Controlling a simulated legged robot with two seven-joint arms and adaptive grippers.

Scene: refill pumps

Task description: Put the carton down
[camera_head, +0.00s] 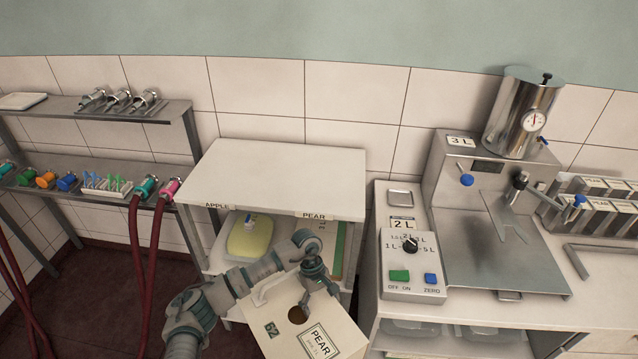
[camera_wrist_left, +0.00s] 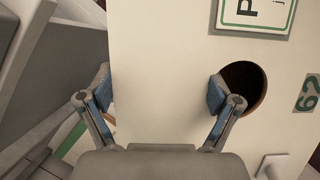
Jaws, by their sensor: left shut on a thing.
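The carton (camera_head: 283,335) is cream-coloured, with a PEAR label, the number 62 and a round dark hole in its face. It is tilted at the bottom middle of the head view, in front of the white shelf unit. My left gripper (camera_head: 318,292) is shut on it. In the left wrist view, one finger of the gripper (camera_wrist_left: 160,95) is at the edge of the carton (camera_wrist_left: 165,55) and the other is at the hole. The carton's underside is hidden. My right gripper is not in view.
The white shelf unit (camera_head: 285,170) has APPLE and PEAR labels on its front edge. A yellow container (camera_head: 250,238) stands inside under APPLE. A counter with a dosing machine (camera_head: 500,230) and control box (camera_head: 412,265) is at right. Red hoses (camera_head: 150,235) hang at left.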

